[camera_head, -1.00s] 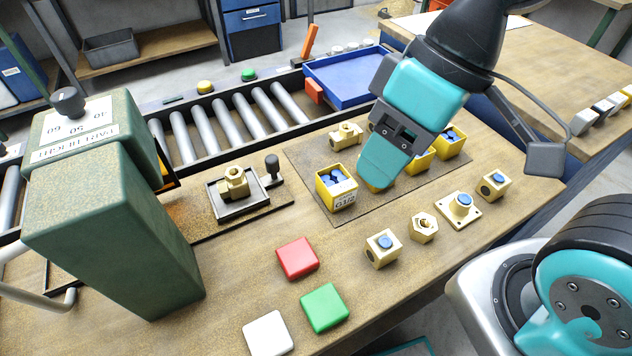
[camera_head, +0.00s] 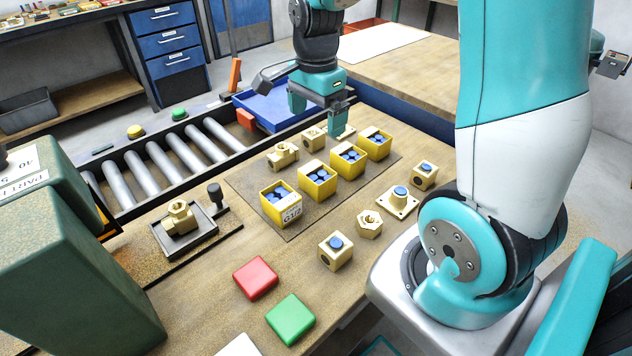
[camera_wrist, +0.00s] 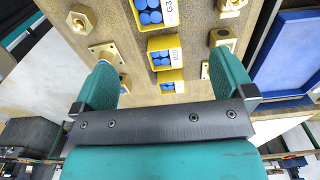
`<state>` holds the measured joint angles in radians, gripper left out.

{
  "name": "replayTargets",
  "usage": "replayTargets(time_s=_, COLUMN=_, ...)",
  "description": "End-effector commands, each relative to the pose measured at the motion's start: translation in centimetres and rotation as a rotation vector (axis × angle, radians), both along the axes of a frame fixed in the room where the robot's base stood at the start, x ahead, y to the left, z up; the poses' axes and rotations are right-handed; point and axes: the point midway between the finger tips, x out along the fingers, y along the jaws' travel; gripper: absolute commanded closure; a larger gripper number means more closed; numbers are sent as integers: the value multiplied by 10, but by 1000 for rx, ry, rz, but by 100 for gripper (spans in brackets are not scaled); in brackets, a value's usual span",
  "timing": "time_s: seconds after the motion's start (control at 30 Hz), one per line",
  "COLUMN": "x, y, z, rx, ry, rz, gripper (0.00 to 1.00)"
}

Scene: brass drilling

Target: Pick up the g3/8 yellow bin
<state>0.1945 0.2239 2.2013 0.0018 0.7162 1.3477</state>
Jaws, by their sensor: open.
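Four small yellow bins with blue caps inside stand in a row on a brown mat. The nearest bin (camera_head: 281,204) is labelled G1/2. Behind it are a second bin (camera_head: 317,181), a third bin (camera_head: 347,160) and a farthest bin (camera_head: 375,143); their labels are not readable in the head view. In the wrist view a bin at the top edge (camera_wrist: 152,24) has a cut-off label starting G3. My gripper (camera_head: 320,118) is open and empty, behind the row. In the wrist view its fingers (camera_wrist: 163,62) are spread wide, with bins showing between and beyond them.
Brass fittings (camera_head: 283,154) stand behind the bins, and others (camera_head: 369,224) in front. A green machine (camera_head: 75,280) stands at left. Red (camera_head: 255,278) and green (camera_head: 290,320) blocks lie in front.

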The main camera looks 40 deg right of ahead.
Motion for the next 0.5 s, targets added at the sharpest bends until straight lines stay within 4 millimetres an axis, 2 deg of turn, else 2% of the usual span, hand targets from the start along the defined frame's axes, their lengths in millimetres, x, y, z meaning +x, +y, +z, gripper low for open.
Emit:
replayTargets(time_s=0.3, x=-2, y=2, z=-73, rx=2, ry=7, rz=4, gripper=0)
replayTargets(time_s=0.5, x=-2, y=2, z=-104, rx=2, ry=3, rz=6, gripper=0)
